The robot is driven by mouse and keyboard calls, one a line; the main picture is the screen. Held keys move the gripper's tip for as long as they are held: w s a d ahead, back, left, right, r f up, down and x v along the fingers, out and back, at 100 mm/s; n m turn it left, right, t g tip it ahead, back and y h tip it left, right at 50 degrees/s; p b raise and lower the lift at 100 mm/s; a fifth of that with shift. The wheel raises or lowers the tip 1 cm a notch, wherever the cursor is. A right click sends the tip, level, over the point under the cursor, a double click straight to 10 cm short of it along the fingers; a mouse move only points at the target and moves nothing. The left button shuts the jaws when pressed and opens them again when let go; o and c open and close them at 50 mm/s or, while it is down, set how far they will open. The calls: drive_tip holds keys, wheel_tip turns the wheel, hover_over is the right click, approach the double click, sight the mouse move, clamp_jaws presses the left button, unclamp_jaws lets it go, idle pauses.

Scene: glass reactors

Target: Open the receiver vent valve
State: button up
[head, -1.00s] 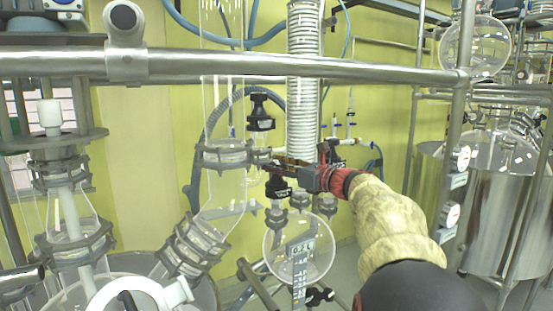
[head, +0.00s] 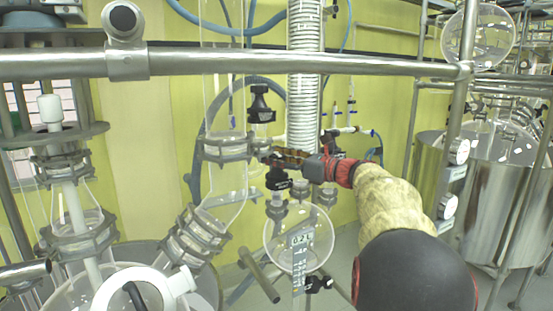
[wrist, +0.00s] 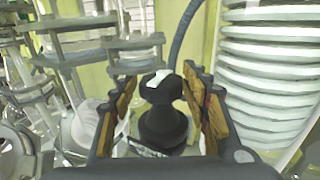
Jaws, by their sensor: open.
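A black valve knob (head: 277,178) with a white label stands above the round glass receiver (head: 300,240) in the head view. A second black valve (head: 261,105) sits higher up. My gripper (head: 272,156) is open, just above the lower knob in the head view. In the wrist view a black knob (wrist: 162,110) with a white mark on top stands between my gripper's two fingers (wrist: 160,115), with gaps on both sides. It appears to be the lower knob. Labels are too small to read, so which valve is the receiver vent is unclear.
A steel rail (head: 220,64) crosses above the arm. A ribbed white column (head: 303,105) stands close behind the gripper and shows at right in the wrist view (wrist: 268,75). Clamped glass flanges (head: 228,148) are left of the gripper.

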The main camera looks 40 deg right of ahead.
drive_tip(key=m+h+b, duration=0.2)
drive_tip(key=h, duration=0.2)
drive_tip(key=shift+a+m+b, duration=0.1)
drive_tip(key=shift+m+b, duration=0.2)
drive_tip(key=shift+b, duration=0.1)
drive_tip(key=m+h+b, duration=0.2)
drive_tip(key=h, duration=0.1)
drive_tip(key=m+h+b, duration=0.2)
drive_tip(key=h+b, duration=0.1)
drive_tip(key=shift+f+g, duration=0.15)
drive_tip(key=shift+g, duration=0.25)
drive_tip(key=shift+m+g+h+b, duration=0.5)
drive_tip(key=shift+m+h+b, duration=0.4)
drive_tip(key=shift+h, duration=0.5)
drive_tip(key=shift+d+r, duration=0.2)
drive_tip(key=shift+c, duration=1.2)
drive_tip(key=c, duration=0.7)
